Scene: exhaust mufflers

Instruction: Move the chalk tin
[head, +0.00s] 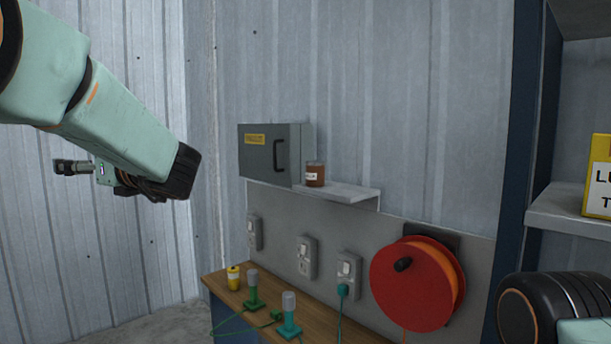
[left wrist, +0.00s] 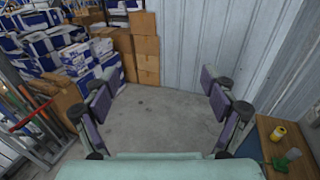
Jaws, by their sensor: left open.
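A small yellow tin with a pale band (head: 233,278) stands upright at the left end of the wooden bench; it may be the chalk tin, but its label is too small to read. It also shows at the right edge of the left wrist view (left wrist: 278,132). My left gripper (left wrist: 160,88) is open and empty, with its two fingers wide apart over bare floor, left of the bench and apart from the tin. In the head view it is mostly hidden behind my left arm.
The wooden bench (head: 262,312) also bears green-based pieces with grey tops (head: 290,308) and green cables. Above are sockets (head: 306,258), a red reel (head: 410,290), a grey cabinet (head: 270,154) and a brown jar (head: 315,174) on a ledge. A yellow box (head: 600,176) sits on the right shelf.

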